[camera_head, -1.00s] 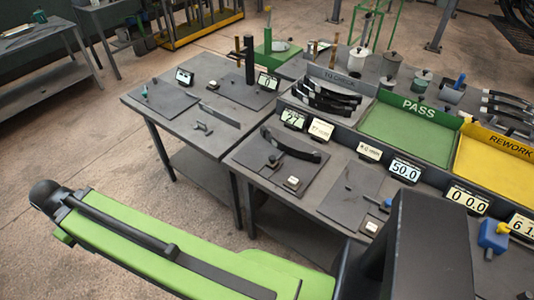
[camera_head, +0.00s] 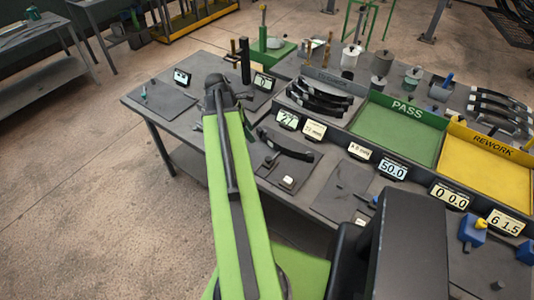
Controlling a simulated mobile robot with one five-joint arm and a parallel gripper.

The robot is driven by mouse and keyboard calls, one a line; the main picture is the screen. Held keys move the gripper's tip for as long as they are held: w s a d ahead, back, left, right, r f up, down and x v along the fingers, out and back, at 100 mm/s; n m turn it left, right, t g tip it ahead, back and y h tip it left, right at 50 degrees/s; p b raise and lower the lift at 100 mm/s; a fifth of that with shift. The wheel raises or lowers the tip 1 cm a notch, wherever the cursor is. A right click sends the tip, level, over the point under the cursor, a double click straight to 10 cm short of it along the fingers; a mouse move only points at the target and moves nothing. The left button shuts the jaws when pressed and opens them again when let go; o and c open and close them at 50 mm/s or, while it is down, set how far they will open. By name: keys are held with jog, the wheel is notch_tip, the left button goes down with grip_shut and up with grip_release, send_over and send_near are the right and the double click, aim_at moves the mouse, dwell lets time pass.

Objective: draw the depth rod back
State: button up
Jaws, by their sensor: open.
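I cannot single out the depth rod with certainty. A blue block with a yellow knob (camera_head: 472,231) stands at the right, near the 0 0.0 display (camera_head: 450,195). A small blue-tipped piece (camera_head: 373,203) lies by the dark plate (camera_head: 342,198) in front of the 50.0 display (camera_head: 393,169). My green arm reaches up over the left table, its dark rounded end in front of the black post. My gripper does not show; the arm hides it and part of the tabletop.
The green PASS tray (camera_head: 398,133) and yellow REWORK tray (camera_head: 485,170) are to the right. A dark post (camera_head: 244,62) stands on the left table. Grey weights (camera_head: 382,62) stand behind. Open floor (camera_head: 80,190) lies left.

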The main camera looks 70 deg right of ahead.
aim_at(268, 158)
jog(key=b+x, duration=1.6)
jog(key=x, duration=0.1)
jog(key=shift+s+f, duration=0.1)
jog(key=shift+f, duration=0.15)
jog(key=shift+r, duration=0.1)
jog(key=shift+c, duration=0.3)
grip_shut()
